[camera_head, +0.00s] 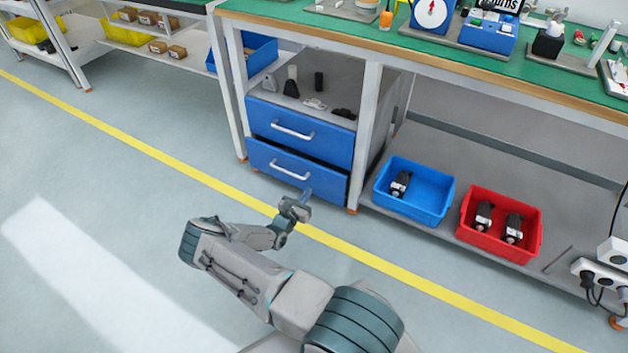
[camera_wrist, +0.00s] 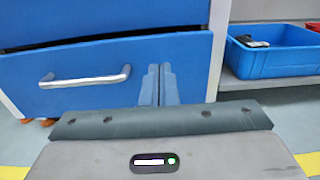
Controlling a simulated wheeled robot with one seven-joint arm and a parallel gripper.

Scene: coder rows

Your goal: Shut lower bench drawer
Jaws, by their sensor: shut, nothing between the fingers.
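The lower bench drawer (camera_head: 276,169) is blue with a silver bar handle (camera_head: 290,169). It stands out slightly, with a dark gap along its top edge under the upper drawer (camera_head: 320,142). In the wrist view the lower drawer front (camera_wrist: 110,70) fills the upper left, with its handle (camera_wrist: 85,78) to the left of my fingers. My gripper (camera_head: 306,194) is shut and empty, in front of the drawer's right part. In the wrist view its fingertips (camera_wrist: 158,70) are close to the drawer front, right of the handle; I cannot tell whether they touch.
A blue bin (camera_head: 414,205) and a red bin (camera_head: 530,244) with dark parts sit on the low shelf to the right. A bench leg (camera_head: 366,130) stands right of the drawers. The floor left of my arm is clear.

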